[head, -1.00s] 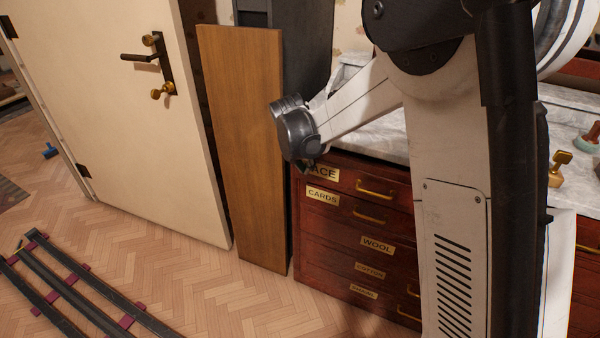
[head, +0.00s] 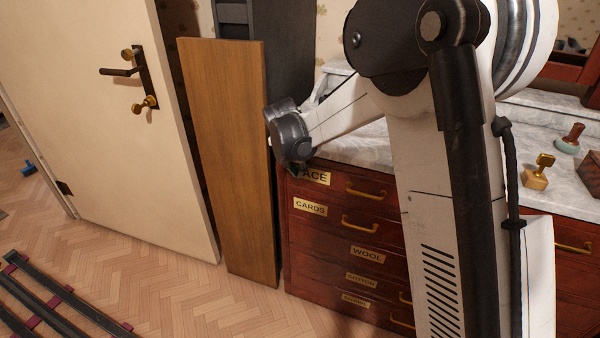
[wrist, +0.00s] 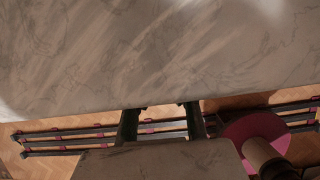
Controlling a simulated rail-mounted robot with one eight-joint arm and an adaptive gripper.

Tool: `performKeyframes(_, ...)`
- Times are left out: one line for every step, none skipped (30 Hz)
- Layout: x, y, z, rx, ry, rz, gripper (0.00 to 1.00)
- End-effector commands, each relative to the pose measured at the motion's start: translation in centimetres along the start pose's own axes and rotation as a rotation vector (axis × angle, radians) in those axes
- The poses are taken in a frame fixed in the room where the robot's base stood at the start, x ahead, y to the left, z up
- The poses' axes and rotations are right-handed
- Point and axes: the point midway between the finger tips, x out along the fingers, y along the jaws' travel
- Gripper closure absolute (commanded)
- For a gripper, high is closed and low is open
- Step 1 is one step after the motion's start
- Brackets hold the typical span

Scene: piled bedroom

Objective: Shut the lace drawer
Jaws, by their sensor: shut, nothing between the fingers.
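The lace drawer (head: 338,184) is the top drawer of the dark red wooden chest. It has a brass handle and a label of which "ACE" shows; the first letter is covered. Its front looks nearly level with the drawers below, but I cannot tell whether a small gap remains. My gripper (head: 295,168) is at the drawer's upper left corner, by the label, mostly hidden under my grey wrist. I cannot tell whether it touches the front. In the wrist view, the dark fingers of my gripper (wrist: 161,112) point at the marble top's edge, with nothing between them.
The marble top (head: 365,148) covers the chest. A brass stamp (head: 538,173) and a green-based stamp (head: 570,139) stand on it at right. The cards drawer (head: 382,240) is below. A wooden board (head: 224,160) leans left of the chest. Dark rails (head: 50,310) lie on the floor.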

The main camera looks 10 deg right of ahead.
Motion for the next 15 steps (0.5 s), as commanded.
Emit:
performKeyframes(-0.1,0.0,-0.2,0.0,0.0,0.0,1.0)
performKeyframes(-0.1,0.0,-0.3,-0.001,0.0,0.0,1.0)
performKeyframes(-0.3,0.0,-0.6,-0.001,0.0,0.0,1.0)
performKeyframes(-0.4,-0.1,-0.9,-0.001,0.0,0.0,1.0)
performKeyframes(-0.5,-0.1,-1.3,0.0,0.0,0.0,1.0)
performKeyframes(-0.8,-0.2,-1.8,0.001,-0.001,-0.001,1.0)
performKeyframes(-0.9,-0.2,-2.3,0.002,-0.001,-0.001,1.0)
performKeyframes(-1.1,-0.3,-2.7,0.003,-0.001,-0.001,1.0)
performKeyframes(-1.4,-0.4,-3.5,0.003,-0.001,-0.002,1.0)
performKeyframes(-2.0,-0.4,-3.7,0.004,-0.002,-0.002,1.0)
performKeyframes(-2.9,-0.4,-3.4,0.005,-0.002,-0.002,1.0)
performKeyframes(-3.8,-0.4,-3.4,0.005,-0.002,-0.002,1.0)
performKeyframes(-4.5,-0.4,-3.4,0.006,-0.002,-0.002,1.0)
performKeyframes(-5.1,-0.4,-3.4,0.006,-0.001,-0.002,1.0)
performKeyframes(-5.9,-0.4,-3.4,0.006,-0.001,-0.002,1.0)
